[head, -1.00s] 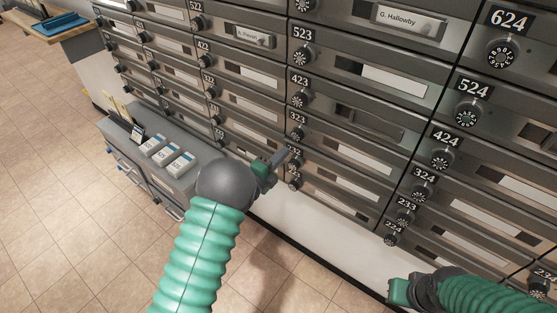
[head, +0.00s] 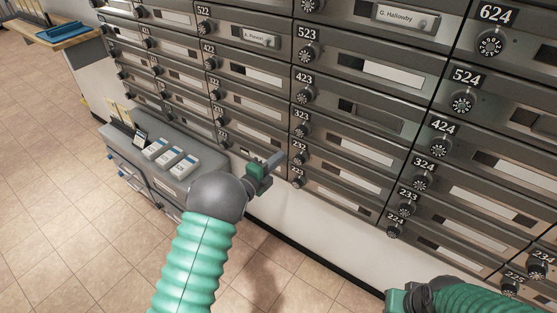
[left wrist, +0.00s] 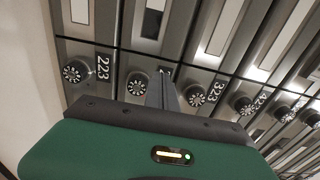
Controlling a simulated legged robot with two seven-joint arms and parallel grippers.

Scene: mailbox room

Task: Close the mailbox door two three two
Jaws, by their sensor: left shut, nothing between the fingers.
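The mailbox door two three two (head: 342,166) is in the grey wall, between rows 323 and 223. It looks flush with its neighbours, with no gap that I can make out. My left gripper (head: 274,161) is shut and empty, just left of the dials of the low rows. My right gripper (head: 398,300) is low at the right, partly cut off, away from that door; its jaws are unclear.
More numbered mailboxes with dials, such as 423 (head: 303,80) and 324 (head: 424,165), fill the wall. A grey cabinet (head: 150,185) with small boxes on top stands at the left. A wooden counter (head: 62,36) is at the far left. Tiled floor (head: 70,220) is clear.

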